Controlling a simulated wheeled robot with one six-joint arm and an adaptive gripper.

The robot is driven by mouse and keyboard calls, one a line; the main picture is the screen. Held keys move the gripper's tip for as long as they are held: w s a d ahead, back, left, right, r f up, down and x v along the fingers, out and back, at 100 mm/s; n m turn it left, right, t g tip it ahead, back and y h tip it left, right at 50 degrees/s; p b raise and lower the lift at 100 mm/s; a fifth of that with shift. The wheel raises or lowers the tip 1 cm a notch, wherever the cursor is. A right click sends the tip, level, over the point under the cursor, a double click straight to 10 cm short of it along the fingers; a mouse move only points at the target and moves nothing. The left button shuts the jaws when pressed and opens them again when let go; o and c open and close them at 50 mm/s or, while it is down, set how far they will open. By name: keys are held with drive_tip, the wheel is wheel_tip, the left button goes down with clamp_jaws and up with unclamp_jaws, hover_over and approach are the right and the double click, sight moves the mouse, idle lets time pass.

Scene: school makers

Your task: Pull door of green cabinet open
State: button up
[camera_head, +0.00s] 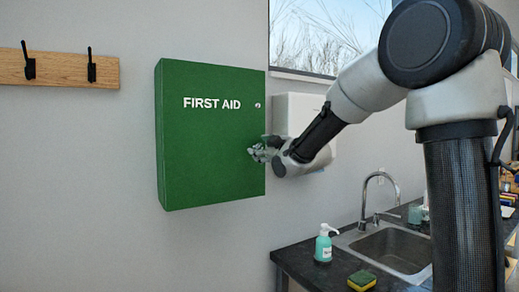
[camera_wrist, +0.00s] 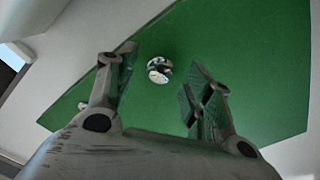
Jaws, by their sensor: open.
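The green cabinet (camera_head: 205,140) hangs on the wall, its front marked "FIRST AID", and its door looks shut. A small round metal fitting (camera_head: 257,106) sits near the upper right of the door. My gripper (camera_head: 256,153) is at the right side of the door, below that fitting. In the wrist view my gripper (camera_wrist: 163,72) is open, with a finger on each side of a shiny round knob (camera_wrist: 159,69) on the green door. I cannot tell whether the fingers touch it.
A pale dispenser (camera_head: 297,112) is on the wall just right of the cabinet, behind my arm. Below right are a dark counter (camera_head: 300,262), a sink (camera_head: 395,250) with a faucet (camera_head: 380,180), a soap bottle (camera_head: 323,245) and a sponge (camera_head: 361,280). A hook rack (camera_head: 60,68) is at left.

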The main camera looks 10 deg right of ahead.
drive_tip(key=shift+x, duration=1)
clamp_jaws()
drive_tip(key=shift+s, duration=0.15)
